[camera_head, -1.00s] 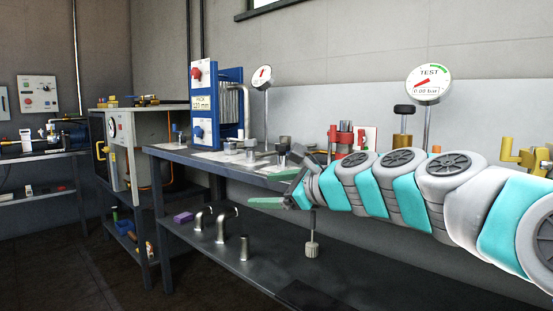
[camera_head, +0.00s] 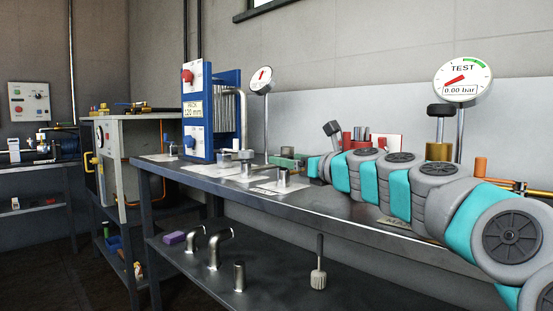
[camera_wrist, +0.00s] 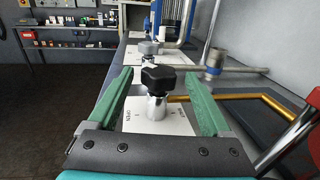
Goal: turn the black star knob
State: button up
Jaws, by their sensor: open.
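A black lobed knob (camera_wrist: 162,76) sits on top of a short silver stem in the middle of the wrist view. The stem rises from a white plate (camera_wrist: 181,117) on which the word OPEN can be read at the left. My gripper (camera_wrist: 158,82) is open, with one green finger to the left of the knob and one to the right. I see gaps between the fingers and the knob; how deep the fingers reach around it I cannot tell. In the head view my gripper (camera_head: 290,158) is over the bench, and the knob cannot be made out clearly there.
Behind the knob stand a grey knob (camera_wrist: 148,48) and a blue-ended plate pack (camera_head: 212,112). A brass pipe (camera_wrist: 252,98) and a red part (camera_wrist: 290,135) lie to the right in the wrist view. A dial gauge marked TEST (camera_head: 462,79) stands on the bench (camera_head: 330,205).

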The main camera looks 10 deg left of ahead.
jog(key=shift+x, duration=2.95)
jog(key=shift+f, duration=0.1)
jog(key=shift+a, duration=0.1)
grip_shut()
